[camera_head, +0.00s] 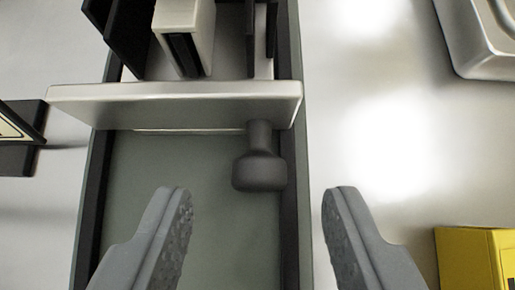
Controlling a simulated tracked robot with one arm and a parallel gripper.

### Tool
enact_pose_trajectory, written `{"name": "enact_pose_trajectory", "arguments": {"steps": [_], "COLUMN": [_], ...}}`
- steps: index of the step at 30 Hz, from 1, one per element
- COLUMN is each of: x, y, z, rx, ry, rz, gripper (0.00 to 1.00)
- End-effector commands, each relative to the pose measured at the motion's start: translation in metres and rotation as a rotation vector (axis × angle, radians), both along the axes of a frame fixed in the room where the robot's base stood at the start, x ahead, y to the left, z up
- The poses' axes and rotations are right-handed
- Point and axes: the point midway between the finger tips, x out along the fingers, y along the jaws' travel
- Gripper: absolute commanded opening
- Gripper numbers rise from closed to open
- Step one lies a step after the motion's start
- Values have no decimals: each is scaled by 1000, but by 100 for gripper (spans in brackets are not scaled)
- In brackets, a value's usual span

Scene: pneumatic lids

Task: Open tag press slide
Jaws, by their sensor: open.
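The tag press slide shows as a pale upright plate (185,108) across a long grey-green tray with dark side rails (95,225). A dark grey knob (259,172) sticks out from the right part of the plate toward me. My gripper (252,200) is open, with one grey finger left of the knob and the other right of it, beyond the right rail. The fingers appear apart from the knob and nothing is held. Behind the plate are a white block with a dark slot (184,35) and dark uprights; their upper parts are cut off.
A yellow box (470,262) stands at the lower right. A pale metal tray (485,40) lies at the upper right. A dark stand with a yellowish sign (18,135) is at the left edge. The bright surface right of the rail is mostly clear.

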Motion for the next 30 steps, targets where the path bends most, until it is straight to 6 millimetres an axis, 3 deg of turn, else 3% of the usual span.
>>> {"name": "enact_pose_trajectory", "arguments": {"steps": [7, 19, 24, 30], "x": [13, 16, 16, 13], "y": [0, -1, -1, -1], "z": [-13, -15, -15, -15], "rx": [0, 0, 0, 0], "ry": [0, -1, -1, -1], "rz": [0, -1, -1, -1], "gripper": [43, 43, 0, 0]}}
